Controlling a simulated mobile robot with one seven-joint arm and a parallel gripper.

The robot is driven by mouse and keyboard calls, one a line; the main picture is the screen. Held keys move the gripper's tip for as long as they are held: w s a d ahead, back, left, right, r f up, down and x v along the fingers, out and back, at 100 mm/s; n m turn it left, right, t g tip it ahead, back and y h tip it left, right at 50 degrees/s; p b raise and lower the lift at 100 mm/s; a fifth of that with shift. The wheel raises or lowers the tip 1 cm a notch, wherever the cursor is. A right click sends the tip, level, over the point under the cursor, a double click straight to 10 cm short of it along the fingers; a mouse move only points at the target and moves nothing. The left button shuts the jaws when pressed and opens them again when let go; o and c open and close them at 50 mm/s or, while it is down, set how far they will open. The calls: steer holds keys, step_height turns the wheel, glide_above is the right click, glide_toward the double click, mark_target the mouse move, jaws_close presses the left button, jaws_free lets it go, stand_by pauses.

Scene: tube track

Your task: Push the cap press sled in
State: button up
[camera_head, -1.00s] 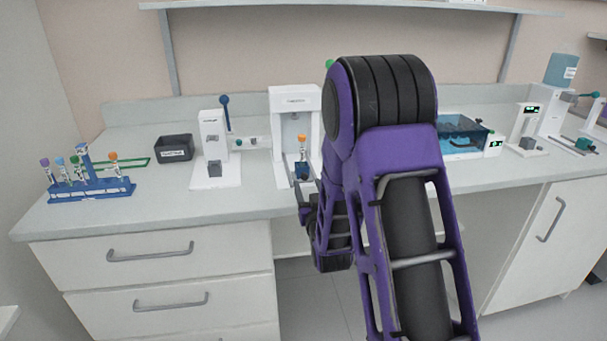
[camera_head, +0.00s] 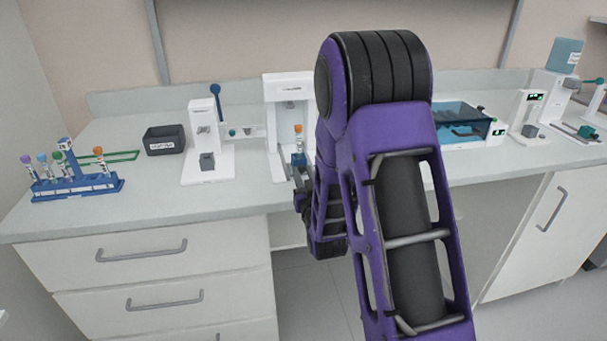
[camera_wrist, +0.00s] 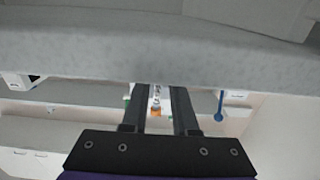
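The cap press (camera_head: 289,88) is a white upright frame on the bench, left of my arm in the head view. Its sled (camera_head: 300,160) shows as a small dark blue block low at the press front, holding an upright tube with an orange cap (camera_head: 298,128). My gripper (camera_head: 299,180) is just in front of the sled, mostly hidden by my arm. In the wrist view my gripper (camera_wrist: 160,88) has its two dark fingers apart with nothing held. The orange cap (camera_wrist: 155,113) shows beyond, in the gap. Whether the fingers touch the sled cannot be told.
Left of the press stand a white lever device (camera_head: 207,150), a dark bin (camera_head: 165,140) and a blue tube rack (camera_head: 75,187). A blue-tinted bath (camera_head: 460,122) is to the right. The bench front edge (camera_wrist: 160,60) crosses the wrist view closely.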

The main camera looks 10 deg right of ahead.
jaws_close()
stand_by(1.0)
